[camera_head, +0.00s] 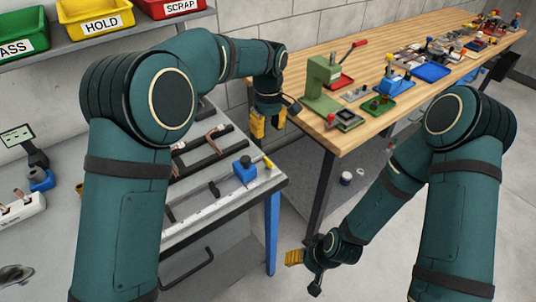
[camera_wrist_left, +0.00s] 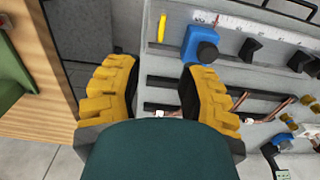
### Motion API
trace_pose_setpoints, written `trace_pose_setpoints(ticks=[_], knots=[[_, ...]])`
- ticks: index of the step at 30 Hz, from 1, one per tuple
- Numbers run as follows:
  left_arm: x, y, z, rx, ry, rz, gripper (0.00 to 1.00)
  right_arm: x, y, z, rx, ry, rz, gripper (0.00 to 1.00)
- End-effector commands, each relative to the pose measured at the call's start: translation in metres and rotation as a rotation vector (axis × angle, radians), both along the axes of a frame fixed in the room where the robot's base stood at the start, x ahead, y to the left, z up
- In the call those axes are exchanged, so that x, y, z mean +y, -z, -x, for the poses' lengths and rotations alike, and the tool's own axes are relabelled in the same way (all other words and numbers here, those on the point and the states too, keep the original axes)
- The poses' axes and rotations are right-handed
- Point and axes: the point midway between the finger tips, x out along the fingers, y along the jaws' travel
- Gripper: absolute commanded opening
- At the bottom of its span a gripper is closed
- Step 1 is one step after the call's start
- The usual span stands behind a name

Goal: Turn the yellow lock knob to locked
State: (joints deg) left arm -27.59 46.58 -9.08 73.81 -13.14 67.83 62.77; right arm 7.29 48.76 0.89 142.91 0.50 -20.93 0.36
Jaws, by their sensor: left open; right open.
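A small yellow knob (camera_head: 268,163) stands at the right end of the ruled rail on the grey bench, beside a blue block (camera_head: 245,169). In the left wrist view the yellow knob (camera_wrist_left: 162,28) is upper centre, left of the blue block (camera_wrist_left: 199,45) with its black round knob. Whether it is locked cannot be told. My left gripper (camera_head: 268,124) is open and empty above the gap between the benches, apart from the knob; its yellow fingers (camera_wrist_left: 157,75) frame the lower part of the wrist view. My right gripper (camera_head: 293,257) hangs low, open and empty, over the floor.
The grey bench's ruled rail (camera_head: 207,205) and dark bars with copper tubes (camera_head: 217,133) lie left of the knob. A wooden table (camera_head: 345,142) with a green press (camera_head: 322,88) stands at right. Bins (camera_head: 95,22) sit on a shelf at upper left.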

Motion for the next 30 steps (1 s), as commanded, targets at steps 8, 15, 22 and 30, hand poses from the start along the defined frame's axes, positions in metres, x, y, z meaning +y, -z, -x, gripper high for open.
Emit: trace_pose_setpoints(ticks=[8,15,22,30], knots=[[0.001,0.051,0.001,0.004,0.0,-0.002,0.39,0.0,0.009,0.003,0.006,-0.004,-0.002,0.64],[0.001,0.097,0.001,0.004,0.0,-0.001,0.39,0.001,0.014,0.005,0.011,-0.008,-0.002,0.64],[0.0,0.124,0.0,0.001,0.001,0.0,0.39,0.001,0.017,0.006,0.013,-0.01,-0.003,0.64],[0.0,0.131,0.0,-0.001,0.001,0.001,0.39,0.001,0.018,0.006,0.014,-0.011,-0.003,0.64]])
